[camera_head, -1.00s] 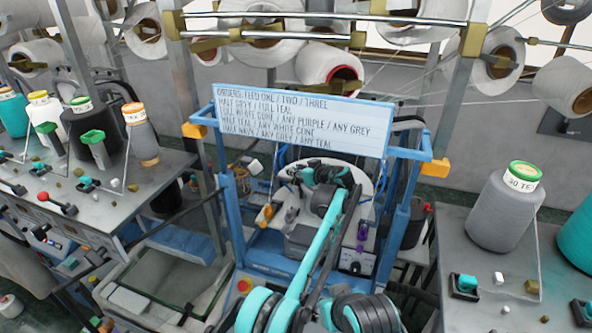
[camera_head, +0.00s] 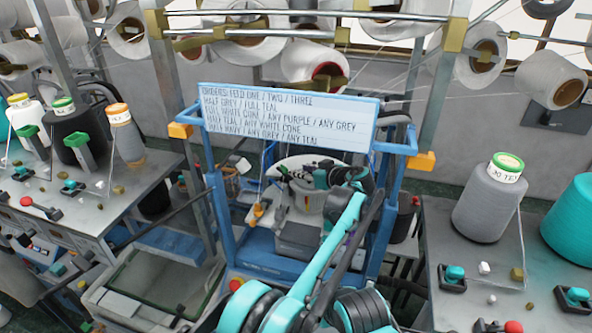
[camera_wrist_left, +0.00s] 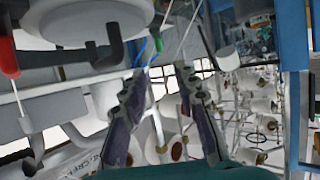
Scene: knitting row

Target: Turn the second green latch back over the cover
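My left gripper (camera_head: 284,174) reaches over the round white plate (camera_head: 272,168) of the blue-framed machine, fingers pointing left. In the left wrist view its two dark fingers (camera_wrist_left: 162,82) stand apart with nothing between them. I cannot tell which is the second latch, or make out a cover. My right gripper is not in view.
The blue frame (camera_head: 217,215) with its order board (camera_head: 288,120) surrounds the gripper. A grey cone (camera_head: 487,205) and a teal cone (camera_head: 575,222) stand on the right table. An open tray (camera_head: 150,285) lies at lower left. Thread cones hang behind.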

